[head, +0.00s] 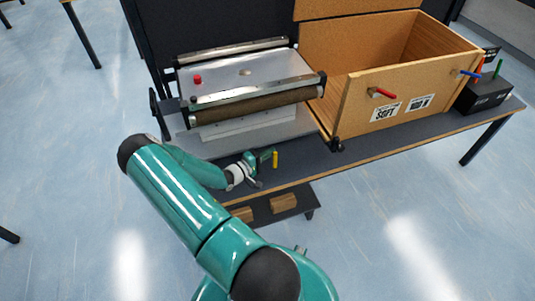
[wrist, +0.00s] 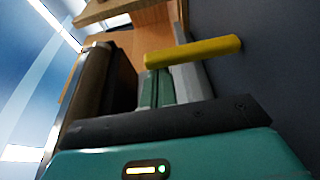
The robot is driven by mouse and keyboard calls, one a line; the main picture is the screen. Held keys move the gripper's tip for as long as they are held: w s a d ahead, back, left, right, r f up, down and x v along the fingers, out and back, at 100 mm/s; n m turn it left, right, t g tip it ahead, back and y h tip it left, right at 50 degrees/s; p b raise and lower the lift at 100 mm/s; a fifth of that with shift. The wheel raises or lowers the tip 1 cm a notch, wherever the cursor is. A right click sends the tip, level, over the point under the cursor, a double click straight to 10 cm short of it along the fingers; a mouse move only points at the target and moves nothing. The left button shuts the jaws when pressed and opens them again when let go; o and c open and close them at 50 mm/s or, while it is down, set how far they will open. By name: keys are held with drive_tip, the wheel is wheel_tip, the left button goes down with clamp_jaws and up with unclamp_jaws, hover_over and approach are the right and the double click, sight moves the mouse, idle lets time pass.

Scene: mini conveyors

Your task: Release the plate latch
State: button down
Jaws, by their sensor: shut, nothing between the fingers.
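A small yellow handle (head: 275,158), likely the plate latch, stands at the table's front edge below the conveyor in the head view. In the wrist view the yellow handle (wrist: 195,51) is a bar lying across the picture just past my fingertips. My gripper (head: 265,159) is right beside the handle, on its left in the head view. In the wrist view my gripper (wrist: 157,82) shows its green fingers together, with nothing between them. I cannot tell whether they touch the handle. The handle's mounting is hidden.
A conveyor with a metal plate (head: 245,78) and a red button (head: 197,79) stands behind my gripper. A wooden box (head: 355,105) with red and blue handles is to its right. A black box (head: 485,94) sits at the far right. Wooden blocks (head: 284,201) lie on a low shelf.

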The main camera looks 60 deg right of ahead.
drive_tip(key=shift+a, duration=0.1)
drive_tip(key=shift+s+a+m+h, duration=0.3)
drive_tip(key=shift+s+a+m, duration=0.25)
drive_tip(key=shift+m, duration=0.55)
drive_tip(key=m, duration=0.1)
drive_tip(key=s+a+m+g, duration=0.1)
drive_tip(key=m, duration=0.1)
drive_tip(key=shift+s+a+f+m+g+h, duration=0.15)
drive_tip(key=shift+s+a+m+g+h, duration=0.15)
drive_tip(key=shift+s+m+h, duration=0.1)
drive_tip(key=shift+s+a+f, duration=0.2)
drive_tip(key=shift+s+a, duration=0.1)
